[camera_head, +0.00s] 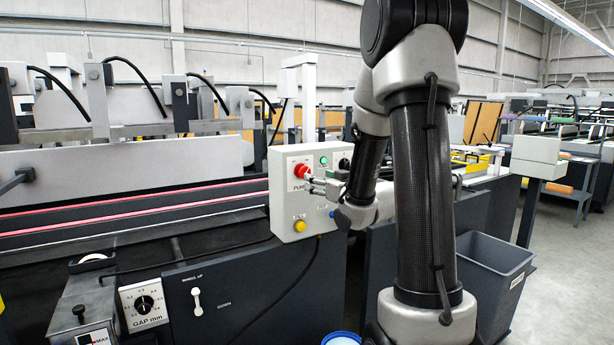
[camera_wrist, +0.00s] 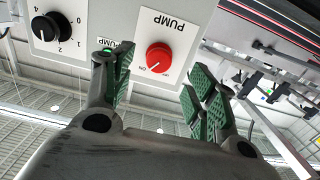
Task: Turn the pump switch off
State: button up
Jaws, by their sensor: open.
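The pump switch is a red rotary knob (camera_wrist: 158,57) on a white label marked PUMP, with small position marks beside it. A pale line on the knob seems to point toward the ON mark, but it is small. The red knob also shows in the head view (camera_head: 300,170), at the upper left of a white control box (camera_head: 290,205). My gripper (camera_head: 314,180) is just in front of the knob. In the wrist view my gripper (camera_wrist: 150,78) is open, its green-padded fingers apart on either side of the knob, with nothing visibly held.
A black dial (camera_wrist: 50,27) with numbers sits beside the pump label. On the box are a green button (camera_head: 323,160) and a yellow button (camera_head: 299,226). A grey bin (camera_head: 495,265) stands at the right. A lever (camera_head: 196,301) and gap dial (camera_head: 144,305) are lower left.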

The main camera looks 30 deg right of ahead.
aim_at(303, 172)
jog(key=w, duration=0.7)
jog(key=shift+w+a+r, duration=0.2)
jog(key=shift+w+r, duration=0.05)
jog(key=shift+w, duration=0.15)
jog(key=shift+c, duration=0.5)
jog(key=c, duration=0.9)
